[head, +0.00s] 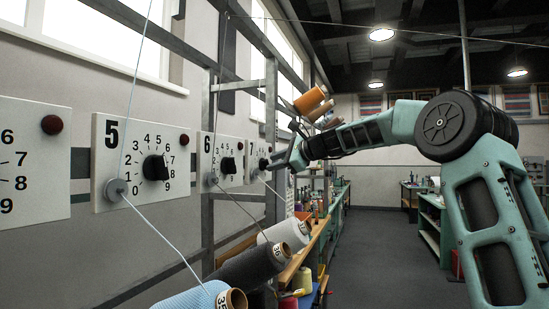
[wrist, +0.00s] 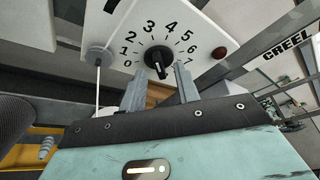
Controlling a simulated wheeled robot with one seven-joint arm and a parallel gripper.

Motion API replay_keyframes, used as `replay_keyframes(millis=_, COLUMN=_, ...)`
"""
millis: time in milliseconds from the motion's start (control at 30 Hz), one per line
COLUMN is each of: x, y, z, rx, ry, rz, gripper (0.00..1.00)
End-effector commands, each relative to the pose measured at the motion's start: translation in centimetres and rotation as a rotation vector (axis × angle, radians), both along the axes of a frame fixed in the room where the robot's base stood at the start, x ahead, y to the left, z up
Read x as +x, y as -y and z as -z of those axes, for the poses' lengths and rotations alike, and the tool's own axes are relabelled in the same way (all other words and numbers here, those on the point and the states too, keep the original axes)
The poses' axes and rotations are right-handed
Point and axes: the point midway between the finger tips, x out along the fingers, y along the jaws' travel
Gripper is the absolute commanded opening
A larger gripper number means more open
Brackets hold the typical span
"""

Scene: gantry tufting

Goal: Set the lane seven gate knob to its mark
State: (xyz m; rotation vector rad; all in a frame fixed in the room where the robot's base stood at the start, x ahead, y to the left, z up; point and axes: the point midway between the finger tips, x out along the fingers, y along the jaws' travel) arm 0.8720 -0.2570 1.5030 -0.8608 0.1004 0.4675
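The third dial panel (head: 253,151), beyond the panels numbered 5 and 6, is in front of my gripper (head: 277,162) in the head view; its lane number is not readable. In the wrist view a white panel (wrist: 194,14) carries a black knob (wrist: 159,57) ringed by figures 0 to 7. The knob's ridge points roughly downward in this view, between the 0 and 7 ends. My gripper (wrist: 160,88) is open, its two grey fingers apart below the knob, one toward each side. I cannot make out a separate target mark.
A red button (wrist: 219,53) and a round thread guide (wrist: 98,56) with white thread flank the knob. Yarn cones (head: 283,233) and taut threads lie below the panels. Panels five (head: 105,190) and six (head: 204,168) stand nearer. The aisle floor (head: 375,250) is clear.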

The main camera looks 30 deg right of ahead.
Motion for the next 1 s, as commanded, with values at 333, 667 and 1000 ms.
replay_keyframes(millis=333, x=0.8, y=-0.33, z=0.3, rx=-0.001, ry=0.0, rz=0.0, gripper=0.32)
replay_keyframes(millis=667, x=0.77, y=-0.31, z=0.3, rx=-0.001, ry=0.0, rz=0.0, gripper=0.0)
replay_keyframes(millis=1000, x=0.72, y=-0.37, z=0.85, rx=-0.051, ry=0.04, rz=0.0, gripper=0.0)
